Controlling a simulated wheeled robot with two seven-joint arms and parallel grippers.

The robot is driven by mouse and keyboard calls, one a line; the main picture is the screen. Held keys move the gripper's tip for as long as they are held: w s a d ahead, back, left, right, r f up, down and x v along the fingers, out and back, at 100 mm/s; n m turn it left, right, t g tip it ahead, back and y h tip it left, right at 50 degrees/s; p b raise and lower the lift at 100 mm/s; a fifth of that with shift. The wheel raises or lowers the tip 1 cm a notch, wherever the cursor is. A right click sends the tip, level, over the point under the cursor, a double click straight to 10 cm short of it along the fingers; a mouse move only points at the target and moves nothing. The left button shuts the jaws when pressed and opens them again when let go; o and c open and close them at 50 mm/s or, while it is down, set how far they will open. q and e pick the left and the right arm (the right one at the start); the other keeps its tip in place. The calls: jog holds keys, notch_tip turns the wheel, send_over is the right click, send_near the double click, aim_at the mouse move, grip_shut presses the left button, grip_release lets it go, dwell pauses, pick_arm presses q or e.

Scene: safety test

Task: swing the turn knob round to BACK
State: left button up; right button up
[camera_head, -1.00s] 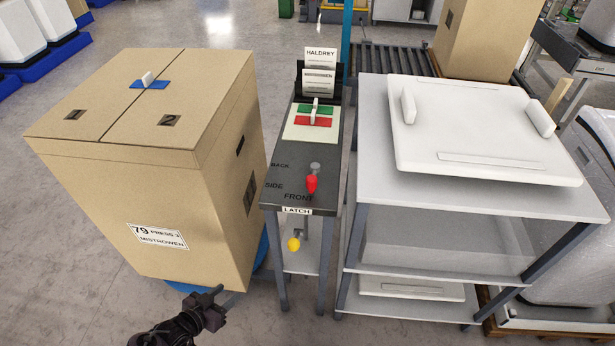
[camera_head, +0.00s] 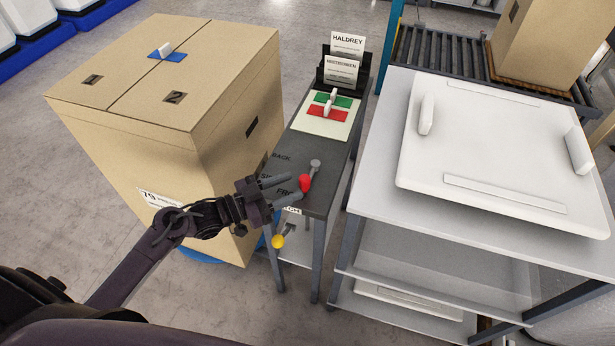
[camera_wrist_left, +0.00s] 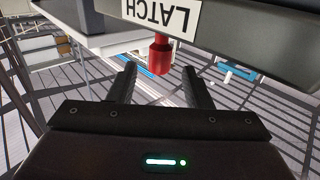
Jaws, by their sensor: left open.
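The turn knob is a grey lever with a red tip (camera_head: 305,183) on the dark panel (camera_head: 333,150) of a narrow stand. Its grey end (camera_head: 315,163) lies farther back, and the red tip points toward the front edge, by the FRONT marking. BACK (camera_head: 281,157) is printed farther back on the left; SIDE and FRONT are partly hidden by my gripper. My left gripper (camera_head: 291,188) is open just left of the red tip. In the left wrist view the open fingers (camera_wrist_left: 160,80) point at the red tip (camera_wrist_left: 160,55), which shows between them, apparently ungripped.
A yellow-ended latch handle (camera_head: 278,241) sits below the panel's front edge, under the LATCH label. A big cardboard box (camera_head: 215,110) stands close on the left. A grey shelf table (camera_head: 375,165) with a white lid (camera_head: 500,150) stands on the right. Green and red pieces lie farther back.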

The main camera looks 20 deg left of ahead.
aim_at(305, 182)
pick_arm(q)
jog(key=x, duration=0.3)
jog(key=shift+w+d, duration=0.1)
jog(key=shift+w, duration=0.05)
jog(key=shift+x, duration=0.85)
jog(key=shift+f, duration=0.1)
jog(key=c, duration=0.4)
grip_shut()
pick_arm(e)
jog(key=shift+r, duration=0.2)
